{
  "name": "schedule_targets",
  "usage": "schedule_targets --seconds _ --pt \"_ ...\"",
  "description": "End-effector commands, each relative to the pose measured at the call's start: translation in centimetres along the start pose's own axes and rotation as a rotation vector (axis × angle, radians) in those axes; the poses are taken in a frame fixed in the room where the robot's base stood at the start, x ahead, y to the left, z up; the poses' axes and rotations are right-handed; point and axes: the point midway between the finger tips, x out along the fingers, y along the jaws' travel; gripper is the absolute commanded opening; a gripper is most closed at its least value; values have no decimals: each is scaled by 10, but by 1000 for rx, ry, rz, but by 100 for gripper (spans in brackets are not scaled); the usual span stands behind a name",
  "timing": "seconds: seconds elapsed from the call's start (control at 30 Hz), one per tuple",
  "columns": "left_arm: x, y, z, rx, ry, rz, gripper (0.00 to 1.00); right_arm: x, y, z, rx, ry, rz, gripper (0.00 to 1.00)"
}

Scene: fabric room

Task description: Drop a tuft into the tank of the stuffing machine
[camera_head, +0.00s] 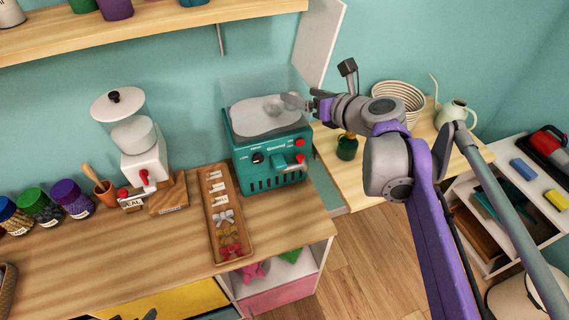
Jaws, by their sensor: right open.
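The teal stuffing machine (270,177) stands at the right end of the wooden counter, with red buttons and a black knob on its front. The tank (240,123) on its top is pale and see-through, with whitish matter inside that looks like stuffing. My right gripper (291,103) is open at the right part of the tank's top, its fingertips pointing left. I cannot tell whether the fingertips are inside or above the tank. My left gripper is out of view.
A white dispenser (148,155) stands left on the counter (150,240). A basket (402,95), green jar (347,147) and watering can (455,116) stand right.

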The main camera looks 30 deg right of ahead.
Motion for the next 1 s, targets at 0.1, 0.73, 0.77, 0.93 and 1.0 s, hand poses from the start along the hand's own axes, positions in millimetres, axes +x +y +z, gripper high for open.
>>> schedule_targets --seconds 0.1,0.73,0.77,0.93,1.0 --pt "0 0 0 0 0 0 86 2 10 -11 -86 28 19 87" --pt "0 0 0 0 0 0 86 -55 126 -292 -2727 226 1001 87" --pt "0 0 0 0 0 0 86 -58 125 -298 -2805 212 1044 87" --pt "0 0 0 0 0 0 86 -67 120 -314 2791 -144 -1090 87" --pt "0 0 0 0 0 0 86 -68 119 -315 2760 -136 -1084 87"
